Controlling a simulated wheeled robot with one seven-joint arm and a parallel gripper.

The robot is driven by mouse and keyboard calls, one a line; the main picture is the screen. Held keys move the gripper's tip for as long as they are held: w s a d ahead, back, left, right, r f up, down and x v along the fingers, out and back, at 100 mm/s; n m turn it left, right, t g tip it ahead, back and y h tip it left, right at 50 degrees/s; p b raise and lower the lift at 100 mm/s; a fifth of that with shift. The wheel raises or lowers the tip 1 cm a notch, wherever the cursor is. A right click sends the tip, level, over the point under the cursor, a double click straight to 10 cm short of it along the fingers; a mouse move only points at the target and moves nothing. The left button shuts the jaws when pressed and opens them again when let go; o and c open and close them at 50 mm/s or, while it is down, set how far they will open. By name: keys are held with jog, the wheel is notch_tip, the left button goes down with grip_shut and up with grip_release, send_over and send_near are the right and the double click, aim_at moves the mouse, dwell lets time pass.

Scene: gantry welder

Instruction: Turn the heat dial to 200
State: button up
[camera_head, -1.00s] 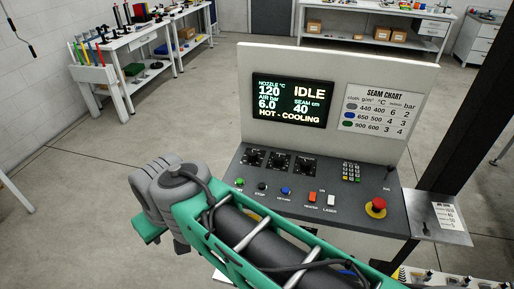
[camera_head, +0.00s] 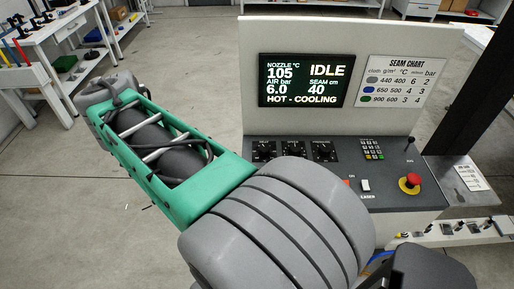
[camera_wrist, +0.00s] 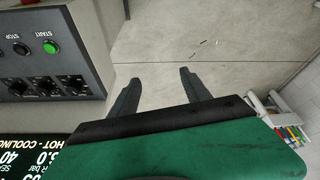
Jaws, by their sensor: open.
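Three black dials stand in a row on the welder's console: left dial (camera_head: 263,150), middle dial (camera_head: 293,150) and right dial (camera_head: 323,151). Their labels are too small to read, so I cannot tell which is the heat dial. They also show at the left of the wrist view, the nearest one (camera_wrist: 76,85) beside my gripper. The screen (camera_head: 304,80) reads nozzle 105 °C, air 6.0 bar, seam 40 cm, IDLE, HOT - COOLING. My gripper (camera_wrist: 159,76) is open and empty over the floor, apart from the console. In the head view my gripper cannot be made out.
A green start button (camera_wrist: 50,47) and stop button (camera_wrist: 21,48) sit by the dials. A keypad (camera_head: 372,149), white switch (camera_head: 366,186) and red emergency button (camera_head: 410,182) lie to the right. A seam chart (camera_head: 400,82) is on the back panel.

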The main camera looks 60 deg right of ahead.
jog(key=s+d+f+m+g+b, duration=0.1)
jog(key=s+d+f+m+g, duration=0.15)
jog(key=d+m, duration=0.4)
jog(key=s+d+f+m+g+b, duration=0.15)
jog(key=s+d+m, duration=0.25)
jog(key=d, duration=0.6)
jog(key=m+g+b, duration=0.1)
jog(key=m+g, duration=0.1)
jog(key=m, duration=0.5)
send_near(264, 147)
jog(key=f, duration=0.1)
jog(key=x, duration=0.3)
jog(key=b+x, duration=0.1)
jog(key=x, duration=0.3)
jog(key=shift+s+d, duration=0.1)
jog(key=shift+s, duration=0.15)
jog(key=shift+s+d+f, duration=0.1)
jog(key=shift+f, duration=0.25)
grip_shut()
